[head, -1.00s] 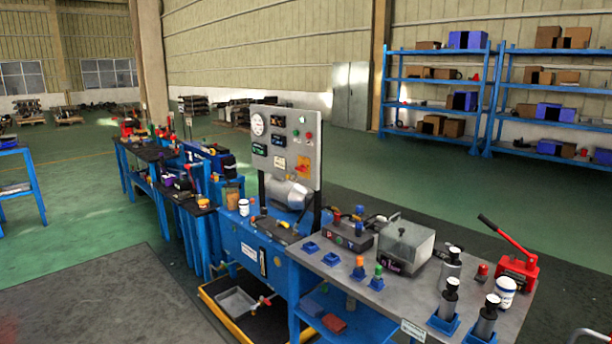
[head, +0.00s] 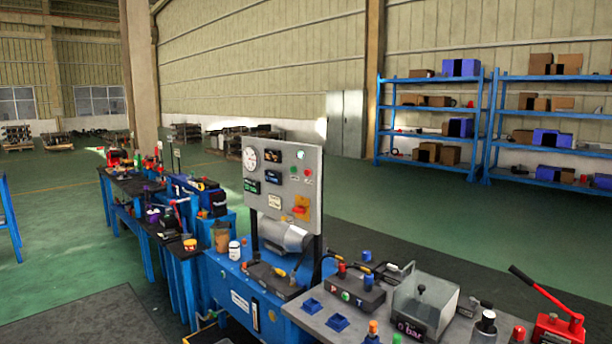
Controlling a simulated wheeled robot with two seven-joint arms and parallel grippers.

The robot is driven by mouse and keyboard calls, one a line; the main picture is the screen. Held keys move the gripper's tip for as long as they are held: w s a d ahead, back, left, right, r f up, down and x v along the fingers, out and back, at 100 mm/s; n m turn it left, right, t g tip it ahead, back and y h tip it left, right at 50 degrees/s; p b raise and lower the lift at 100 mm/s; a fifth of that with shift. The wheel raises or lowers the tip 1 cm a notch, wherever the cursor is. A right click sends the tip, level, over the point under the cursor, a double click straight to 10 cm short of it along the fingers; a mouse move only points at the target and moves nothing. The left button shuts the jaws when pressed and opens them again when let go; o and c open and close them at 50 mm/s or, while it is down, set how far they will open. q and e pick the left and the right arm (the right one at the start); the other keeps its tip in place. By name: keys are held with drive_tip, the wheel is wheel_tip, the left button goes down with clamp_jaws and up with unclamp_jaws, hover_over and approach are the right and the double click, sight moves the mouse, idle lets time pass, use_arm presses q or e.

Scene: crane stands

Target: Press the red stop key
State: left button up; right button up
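A grey upright control panel (head: 284,183) stands at the back of the blue bench in the head view. It carries a round white gauge, dark digital displays, a yellow plate and small round keys. A larger red-orange part on a yellow plate (head: 301,207) is lower on the panel. The labels are too small to read, so I cannot tell which one is the stop key. Neither of my grippers is in view.
A grey-topped bench (head: 315,318) at the front right holds a clear box (head: 424,303), a dark block with coloured knobs (head: 350,289) and a red lever pump (head: 559,327). A blue bench (head: 228,277) joins it on the left. Blue shelves (head: 430,115) stand far back. Green floor is open behind.

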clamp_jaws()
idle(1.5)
